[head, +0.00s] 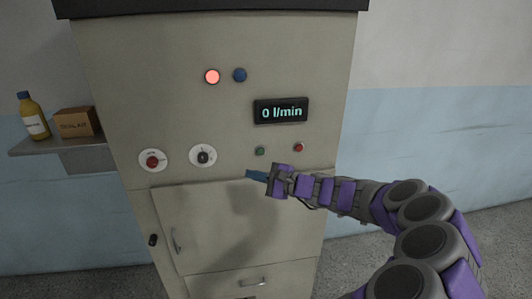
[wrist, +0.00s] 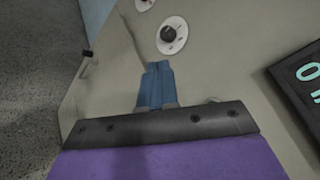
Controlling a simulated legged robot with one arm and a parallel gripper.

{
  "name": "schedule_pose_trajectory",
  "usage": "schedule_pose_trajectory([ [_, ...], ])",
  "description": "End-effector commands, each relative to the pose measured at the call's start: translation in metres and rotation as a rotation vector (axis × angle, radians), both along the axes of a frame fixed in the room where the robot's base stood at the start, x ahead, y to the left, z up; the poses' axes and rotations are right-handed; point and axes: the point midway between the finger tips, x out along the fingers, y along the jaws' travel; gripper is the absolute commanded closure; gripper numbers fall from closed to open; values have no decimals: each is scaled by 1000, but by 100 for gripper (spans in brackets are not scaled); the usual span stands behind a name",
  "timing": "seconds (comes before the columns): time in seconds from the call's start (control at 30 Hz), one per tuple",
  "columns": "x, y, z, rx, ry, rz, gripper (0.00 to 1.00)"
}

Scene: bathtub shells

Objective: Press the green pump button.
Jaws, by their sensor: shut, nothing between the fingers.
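The green pump button (head: 260,151) is a small round button on the cabinet front, below the display. My gripper (head: 249,174) is shut and empty, with its blue fingertips a little below the green button in the head view. I cannot tell how far the tips are from the panel. In the wrist view the shut blue fingers (wrist: 157,70) point towards the panel. The green button is mostly hidden there; a faint greenish edge (wrist: 212,100) shows just above the gripper body. The display (head: 281,110) reads 0 l/min.
A red button (head: 299,147) sits right of the green one. A rotary knob (head: 203,156) and a red knob (head: 153,161) are to the left. A red lamp (head: 212,76) is lit beside a blue lamp (head: 239,75). A shelf (head: 50,143) holds a bottle and a box.

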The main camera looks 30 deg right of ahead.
Motion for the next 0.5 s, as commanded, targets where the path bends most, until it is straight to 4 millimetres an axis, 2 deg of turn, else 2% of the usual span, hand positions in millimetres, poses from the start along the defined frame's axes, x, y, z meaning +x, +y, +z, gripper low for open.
schedule_pose_trajectory([
  [0.03, 3, -14, -6, 20, 8, -33, 100],
  [0.1, 5, -28, -12, 41, 15, -67, 100],
  [0.2, 7, -43, -17, 62, 20, -100, 100],
  [0.33, 8, -50, -19, 74, 23, -119, 100],
  [0.5, 8, -49, -19, 73, 22, -120, 100],
])
